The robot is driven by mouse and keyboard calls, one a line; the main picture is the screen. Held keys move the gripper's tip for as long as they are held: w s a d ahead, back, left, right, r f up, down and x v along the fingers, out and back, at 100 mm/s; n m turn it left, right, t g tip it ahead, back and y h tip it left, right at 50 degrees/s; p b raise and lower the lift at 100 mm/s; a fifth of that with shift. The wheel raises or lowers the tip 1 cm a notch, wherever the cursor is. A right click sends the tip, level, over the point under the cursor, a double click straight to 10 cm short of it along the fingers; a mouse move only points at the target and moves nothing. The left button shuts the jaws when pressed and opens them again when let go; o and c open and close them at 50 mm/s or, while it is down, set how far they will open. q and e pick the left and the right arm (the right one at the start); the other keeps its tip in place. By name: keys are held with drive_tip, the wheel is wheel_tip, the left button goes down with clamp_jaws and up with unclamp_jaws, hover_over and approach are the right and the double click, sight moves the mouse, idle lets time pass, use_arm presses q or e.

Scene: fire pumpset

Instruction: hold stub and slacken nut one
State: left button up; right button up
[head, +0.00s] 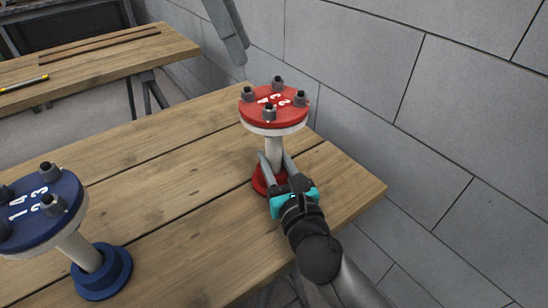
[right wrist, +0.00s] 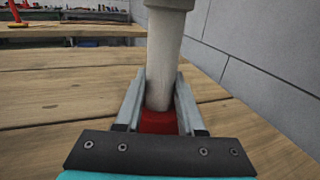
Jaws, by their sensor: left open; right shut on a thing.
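The red stub has a red flange (head: 262,121) on top, a white pipe (head: 274,150) and a red foot (head: 259,182). It stands upright near the right end of the wooden bench. Several dark nuts stand on the flange, including a front one (head: 269,112). White digits are between them, too small to match nut one surely. My right gripper (head: 274,160) is shut around the white pipe (right wrist: 165,65), low above the red foot (right wrist: 157,122).
A blue flanged stub (head: 70,215) with numbered nuts stands at the left of the bench (head: 175,195). A grey block wall (head: 400,110) runs close along the right. Another bench (head: 110,62) stands at the back left. The bench between the stubs is clear.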

clamp_jaws()
idle(1.2)
